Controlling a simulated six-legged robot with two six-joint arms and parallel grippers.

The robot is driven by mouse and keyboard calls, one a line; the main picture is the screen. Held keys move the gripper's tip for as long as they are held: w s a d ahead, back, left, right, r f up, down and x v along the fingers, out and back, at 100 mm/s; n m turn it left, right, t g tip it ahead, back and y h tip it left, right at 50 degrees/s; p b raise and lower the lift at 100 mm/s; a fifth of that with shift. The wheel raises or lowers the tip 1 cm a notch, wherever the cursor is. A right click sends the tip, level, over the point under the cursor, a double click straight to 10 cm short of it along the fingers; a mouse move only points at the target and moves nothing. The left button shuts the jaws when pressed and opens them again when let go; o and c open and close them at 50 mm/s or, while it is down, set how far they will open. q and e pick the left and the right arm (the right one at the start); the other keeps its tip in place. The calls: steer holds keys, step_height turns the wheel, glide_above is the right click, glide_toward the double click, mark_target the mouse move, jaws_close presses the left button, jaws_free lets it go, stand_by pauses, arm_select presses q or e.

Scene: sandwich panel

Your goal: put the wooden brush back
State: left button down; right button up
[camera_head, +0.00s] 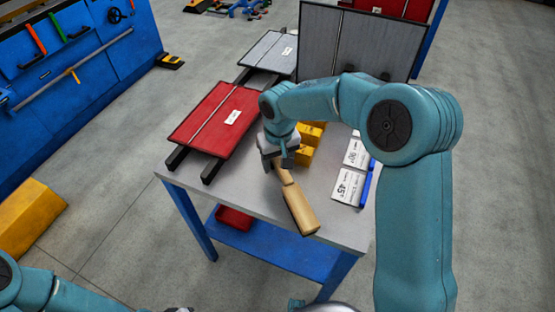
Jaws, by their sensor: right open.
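The wooden brush (298,208) lies on the grey table top (235,178), slanting from the table's middle toward its front edge. Its wide, pale end points to the front and its narrow end lies under my right gripper. My right gripper (279,163) points down and is open over the narrow end of the brush. The fingers partly hide that end, and I cannot tell whether they touch it. Only a link of my left arm shows at the lower left corner; its gripper is not in view.
Yellow blocks (304,154) stand just behind and right of the gripper. Angle cards (348,187) and a blue marker (367,186) lie at the right. A red panel (214,118) rests on dark rails at the left. A red bin (234,218) sits on the lower shelf.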

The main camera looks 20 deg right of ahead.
arm_select(q)
steer(key=shift+r+p, duration=0.65)
steer(key=shift+r, duration=0.1)
arm_select(e)
step_height(320, 180, up, 12)
steer(key=shift+s, duration=0.4)
